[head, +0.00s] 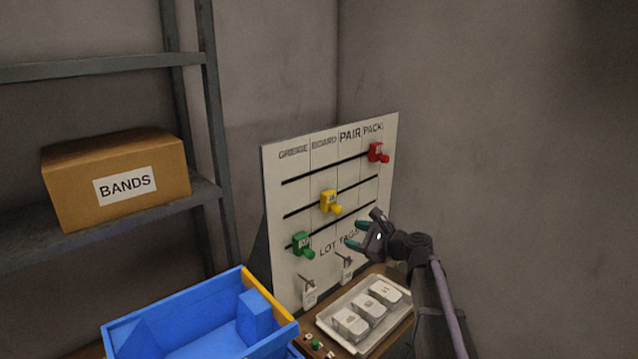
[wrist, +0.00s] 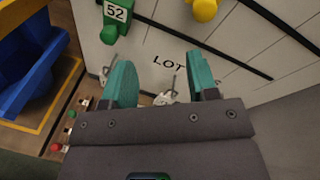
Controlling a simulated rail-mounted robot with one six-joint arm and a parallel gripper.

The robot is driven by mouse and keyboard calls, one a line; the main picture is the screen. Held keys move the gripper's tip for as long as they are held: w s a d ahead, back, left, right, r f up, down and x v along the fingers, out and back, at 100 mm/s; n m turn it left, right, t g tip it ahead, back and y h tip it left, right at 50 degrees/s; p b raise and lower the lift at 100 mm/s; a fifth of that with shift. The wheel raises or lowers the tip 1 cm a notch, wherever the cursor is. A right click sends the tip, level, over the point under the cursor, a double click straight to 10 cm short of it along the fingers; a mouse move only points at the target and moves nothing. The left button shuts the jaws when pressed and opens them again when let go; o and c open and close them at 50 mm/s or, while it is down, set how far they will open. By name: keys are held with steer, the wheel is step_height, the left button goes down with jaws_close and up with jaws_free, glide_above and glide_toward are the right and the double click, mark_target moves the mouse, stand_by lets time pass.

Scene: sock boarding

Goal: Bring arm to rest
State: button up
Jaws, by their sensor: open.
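My gripper (head: 358,236) is in front of the lower right part of the white board (head: 297,170), to the right of the words LOT TAGS. Its teal fingers are apart with nothing between them. The wrist view also shows the open gripper (wrist: 162,85), with the board behind it. My arm comes up from the lower right of the head view. The board has a green slider (head: 302,244), a yellow slider (head: 329,202) and a red slider (head: 377,152) on three dark slots. In the wrist view the green slider (wrist: 116,22) bears the number 52.
A white tray (head: 324,322) with white items stands below the board. Two tags (head: 309,297) hang on hooks at the board's lower edge. A blue bin (head: 190,315) is at the lower left. A BANDS box (head: 115,178) sits on a shelf. Open space lies right of the board.

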steer(key=s+f+n+g+h, duration=0.3)
steer(key=s+f+n+h, duration=0.1)
steer(key=s+n, duration=0.3)
steer(key=s+f+n+g+h, duration=0.3)
steer(key=s+f+n+g, duration=0.1)
steer(key=s, duration=0.8)
steer(key=s+f+n+g+h, duration=0.4)
steer(key=s+f+n, duration=0.2)
steer(key=s+n, duration=0.3)
steer(key=shift+s+f+n+h, duration=0.15)
steer(key=shift+s+n+h, duration=0.1)
steer(key=shift+n+h, duration=0.05)
